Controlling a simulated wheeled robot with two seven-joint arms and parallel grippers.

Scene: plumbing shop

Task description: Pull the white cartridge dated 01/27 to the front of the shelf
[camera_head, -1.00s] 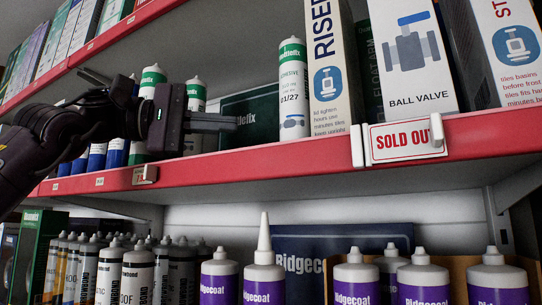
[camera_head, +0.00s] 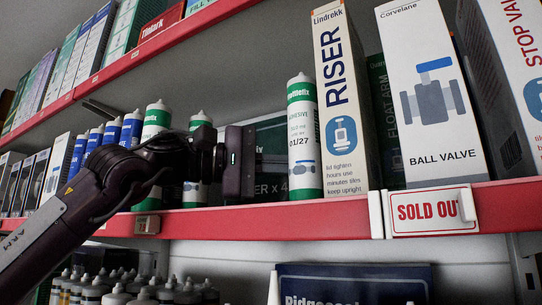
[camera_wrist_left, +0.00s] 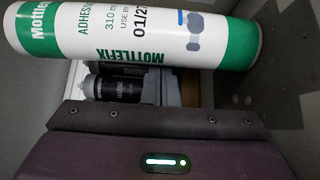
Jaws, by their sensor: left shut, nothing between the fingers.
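The white cartridge dated 01/27 (camera_head: 304,140), with green bands and a pale nozzle, stands upright on the red-edged shelf (camera_head: 330,210), left of the RISER box. In the left wrist view the cartridge (camera_wrist_left: 140,32) lies across the top of the picture, its label and date readable, ahead of my gripper. My left gripper (camera_head: 258,160) is just left of the cartridge, in front of the dark green box. Its fingers are shut and empty; they are foreshortened and mostly hidden by the gripper body. No contact with the cartridge is visible. My right gripper is out of view.
The RISER box (camera_head: 340,100) stands close on the cartridge's right, and the BALL VALVE box (camera_head: 430,95) beyond it. Green-and-white cartridges (camera_head: 155,125) stand behind my left arm. A dark green box (camera_head: 270,135) lies behind the gripper. A SOLD OUT sign (camera_head: 425,212) hangs on the shelf edge.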

